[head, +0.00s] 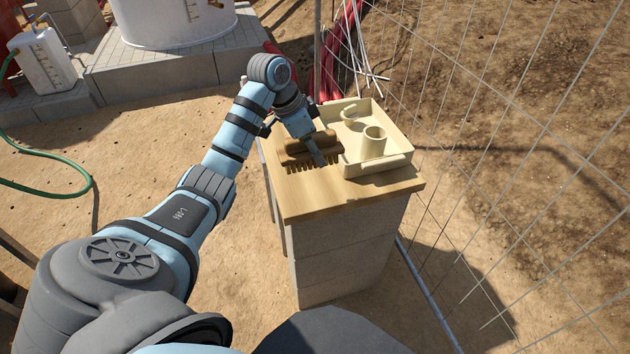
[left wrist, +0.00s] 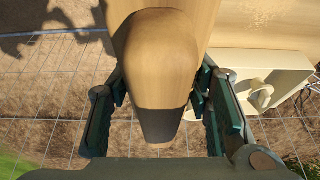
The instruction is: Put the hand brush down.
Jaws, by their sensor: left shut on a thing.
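The hand brush (head: 300,150) has a brown wooden body, and a comb-like dark edge shows along its near side. It is over the wooden top (head: 305,198) of a block stand, left of a cream tray (head: 395,166). My left gripper (head: 322,152) reaches down from above and is shut on the brush. In the left wrist view, the brush's rounded wooden part with a dark end (left wrist: 165,60) lies between the two fingers (left wrist: 165,120). I cannot tell whether the brush touches the wooden top. My right gripper is out of view.
The cream tray holds a cup-like cylinder (head: 374,142) and a smaller round piece (head: 350,114). A wire mesh fence (head: 480,150) runs along the right. The front part of the wooden top is bare. A green hose (head: 60,189) lies on the ground at left.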

